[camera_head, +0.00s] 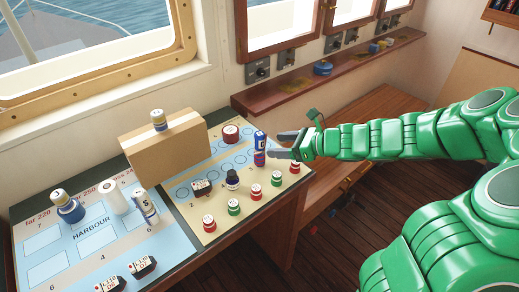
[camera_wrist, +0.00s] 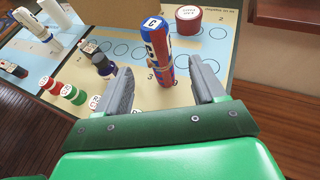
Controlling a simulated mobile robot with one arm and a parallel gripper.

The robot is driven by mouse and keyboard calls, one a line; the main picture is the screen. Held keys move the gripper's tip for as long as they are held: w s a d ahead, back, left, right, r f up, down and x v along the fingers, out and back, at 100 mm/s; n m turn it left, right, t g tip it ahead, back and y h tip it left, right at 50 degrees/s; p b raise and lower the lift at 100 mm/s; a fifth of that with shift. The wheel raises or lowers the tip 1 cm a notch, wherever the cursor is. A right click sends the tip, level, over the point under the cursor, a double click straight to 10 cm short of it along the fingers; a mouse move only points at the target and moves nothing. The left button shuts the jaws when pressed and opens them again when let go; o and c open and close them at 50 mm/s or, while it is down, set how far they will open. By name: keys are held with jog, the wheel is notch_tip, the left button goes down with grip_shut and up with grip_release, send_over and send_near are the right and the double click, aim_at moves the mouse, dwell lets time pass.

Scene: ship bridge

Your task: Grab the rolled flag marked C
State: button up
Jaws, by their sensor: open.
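The rolled flag marked C (camera_head: 260,148) stands upright near the right edge of the chart table in the head view. It is a blue and red roll with a white label. In the wrist view the same flag (camera_wrist: 159,52) shows its C label on top, and its lower part lies between my finger lines. My gripper (camera_head: 271,144) is open and comes in from the right, its fingertips close to the flag. In the wrist view the fingers (camera_wrist: 158,73) are spread to either side of the flag, with gaps showing. Contact is not visible.
A red-and-white round tin (camera_head: 231,134) is close by. A dark bottle (camera_head: 232,180) and several red and green pieces (camera_head: 255,191) stand in front. Rolls marked J (camera_head: 68,207) and S (camera_head: 146,204) are farther left.

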aim_at(258, 146)
jog(key=shift+x, duration=4.05)
jog(key=c, duration=1.1)
